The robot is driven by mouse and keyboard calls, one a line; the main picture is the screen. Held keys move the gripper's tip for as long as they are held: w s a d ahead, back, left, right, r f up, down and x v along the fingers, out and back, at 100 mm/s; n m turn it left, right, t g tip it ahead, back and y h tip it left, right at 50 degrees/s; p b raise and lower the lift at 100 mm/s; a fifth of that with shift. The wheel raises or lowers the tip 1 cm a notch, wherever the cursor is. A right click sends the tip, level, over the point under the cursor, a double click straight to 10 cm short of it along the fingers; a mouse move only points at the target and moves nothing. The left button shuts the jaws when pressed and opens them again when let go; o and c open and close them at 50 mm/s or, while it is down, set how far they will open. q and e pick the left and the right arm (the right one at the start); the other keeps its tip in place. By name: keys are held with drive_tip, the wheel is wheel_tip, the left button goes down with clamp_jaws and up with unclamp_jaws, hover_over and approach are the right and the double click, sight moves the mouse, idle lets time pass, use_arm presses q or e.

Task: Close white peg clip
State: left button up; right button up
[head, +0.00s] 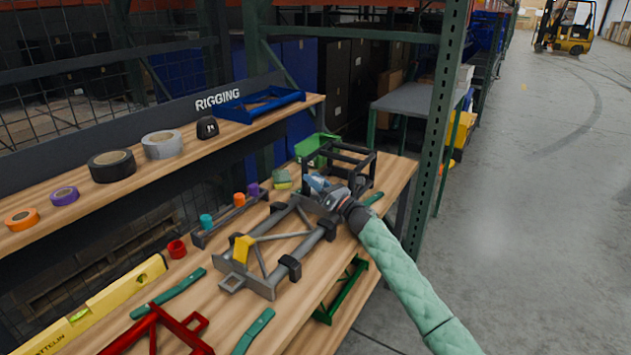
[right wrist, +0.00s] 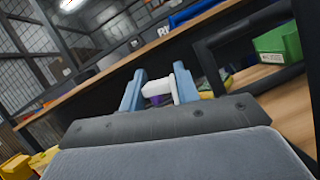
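A small white clip (right wrist: 158,89) shows in the right wrist view, between the two blue fingertips of my right gripper (right wrist: 160,90). The fingers stand apart, and whether they touch the clip is not clear. A bit of purple shows just beyond it. In the head view my right gripper (head: 318,184) is low over the bench, beside a black tube frame (head: 350,161) and at the far end of a grey metal frame (head: 262,280). The white clip is hidden or too small to make out there. My left gripper is not in view.
A rack with teal, orange and purple pegs (head: 238,204) lies left of my gripper. A green bin (head: 316,146) stands behind. A yellow level (head: 95,308), a red frame (head: 160,330) and green straps (head: 168,294) lie on the bench. A shelf with tape rolls (head: 111,166) runs above.

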drive_tip(key=shift+c, duration=0.6)
drive_tip(key=shift+w+d+r+m+h, duration=0.1)
drive_tip(key=shift+m+h, duration=0.2)
drive_tip(key=shift+m, duration=0.1)
drive_tip(key=shift+w+d+m+t+h+p, duration=0.25)
drive_tip(key=shift+m+t+h+p, duration=0.25)
drive_tip(key=shift+m, duration=0.5)
drive_tip(key=shift+w+m, duration=0.2)
drive_tip(key=shift+m, duration=0.5)
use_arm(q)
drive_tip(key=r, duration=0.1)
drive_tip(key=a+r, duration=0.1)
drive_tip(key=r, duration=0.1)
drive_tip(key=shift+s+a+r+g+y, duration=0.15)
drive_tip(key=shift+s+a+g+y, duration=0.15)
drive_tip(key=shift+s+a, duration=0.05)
use_arm(e)
drive_tip(key=o, duration=0.9)
drive_tip(key=shift+c, duration=0.2)
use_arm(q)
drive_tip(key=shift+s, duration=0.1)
use_arm(e)
drive_tip(key=shift+d, duration=0.1)
